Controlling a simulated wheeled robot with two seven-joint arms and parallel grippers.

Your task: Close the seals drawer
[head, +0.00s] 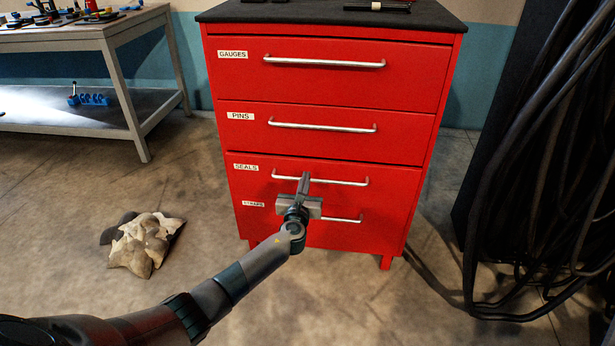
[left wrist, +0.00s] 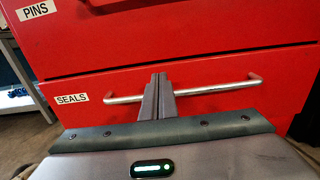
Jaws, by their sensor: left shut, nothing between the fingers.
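The seals drawer (head: 395,185) is the third one down in a red cabinet, marked by a white SEALS label (head: 246,167). Its front looks flush or nearly so with the cabinet; I cannot tell whether a small gap is left. Its silver bar handle (head: 345,182) also shows in the left wrist view (left wrist: 225,87). My left gripper (head: 305,176) is shut and empty, its fingertips (left wrist: 158,78) in front of the drawer near the handle's middle. The fingers hide part of the handle, and I cannot tell whether they touch. My right gripper is not in view.
The gauges drawer (head: 310,85) and pins drawer (head: 320,145) above look shut. A crumpled cloth heap (head: 143,243) lies on the floor at left. Black cables (head: 520,190) hang at right. A workbench (head: 85,35) stands back left.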

